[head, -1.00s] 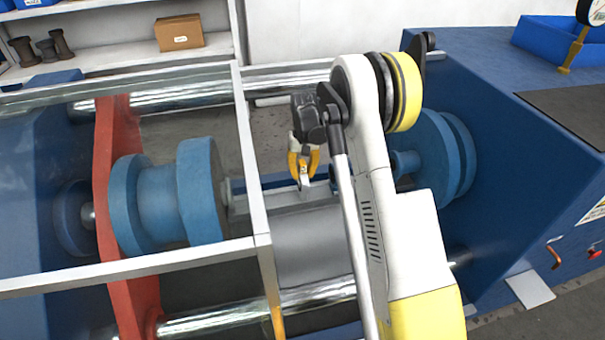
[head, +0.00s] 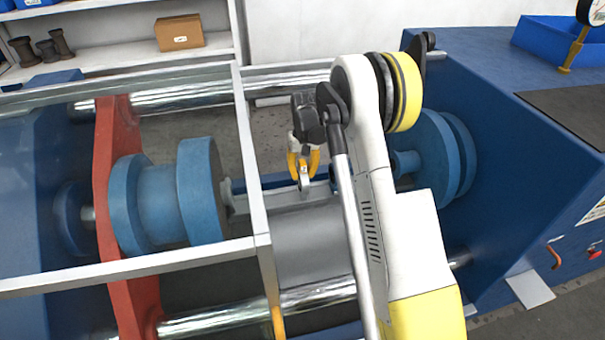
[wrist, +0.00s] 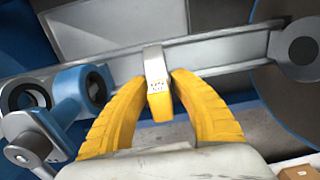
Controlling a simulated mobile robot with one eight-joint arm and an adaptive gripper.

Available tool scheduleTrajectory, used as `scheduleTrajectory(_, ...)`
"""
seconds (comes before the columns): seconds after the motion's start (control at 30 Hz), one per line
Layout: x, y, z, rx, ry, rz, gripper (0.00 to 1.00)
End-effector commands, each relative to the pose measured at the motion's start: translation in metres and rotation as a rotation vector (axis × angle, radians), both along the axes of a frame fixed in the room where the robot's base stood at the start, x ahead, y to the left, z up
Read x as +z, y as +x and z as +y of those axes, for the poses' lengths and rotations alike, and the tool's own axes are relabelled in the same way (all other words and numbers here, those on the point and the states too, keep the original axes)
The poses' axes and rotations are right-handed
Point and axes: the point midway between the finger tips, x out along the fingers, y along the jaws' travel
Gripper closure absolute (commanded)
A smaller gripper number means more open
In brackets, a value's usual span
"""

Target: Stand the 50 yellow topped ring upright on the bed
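My gripper (head: 304,172) hangs over the grey bed (head: 310,240) between the two blue press heads. Its two curved yellow fingers, seen close in the wrist view (wrist: 157,80), close on the yellow topped ring. The ring (wrist: 153,62) shows as a narrow pale band, seen nearly edge-on, with a yellow block carrying small printed marks at the near end. In the head view the ring (head: 304,184) is small and hangs below the fingertips. A pale rail (wrist: 210,52) crosses behind the ring. I cannot tell whether the ring touches the bed.
A blue flanged head (head: 200,190) on a red plate (head: 112,190) stands left; another blue head (head: 440,155) stands right. A silver-framed clear guard (head: 253,160) lies close left of my gripper. Steel tie bars (head: 290,300) run along front and back.

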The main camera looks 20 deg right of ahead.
Motion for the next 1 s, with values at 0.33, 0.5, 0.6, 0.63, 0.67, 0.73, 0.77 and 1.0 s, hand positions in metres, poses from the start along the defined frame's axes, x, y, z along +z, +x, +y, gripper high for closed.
scheduleTrajectory(0.33,0.000,0.000,0.000,0.000,0.000,0.000,0.47)
scheduleTrajectory(0.5,0.010,0.000,0.000,0.000,0.000,0.000,0.47)
scheduleTrajectory(0.6,0.028,-0.001,-0.001,0.000,0.000,0.000,0.47)
scheduleTrajectory(0.63,0.035,0.000,-0.001,0.000,0.000,0.000,0.47)
scheduleTrajectory(0.67,0.042,-0.001,-0.001,0.000,0.000,0.000,0.47)
scheduleTrajectory(0.73,0.058,-0.001,-0.002,0.000,0.000,0.000,0.47)
scheduleTrajectory(0.77,0.065,-0.001,-0.002,0.000,0.000,0.000,0.47)
scheduleTrajectory(1.0,0.108,-0.001,-0.004,0.000,0.000,0.000,0.47)
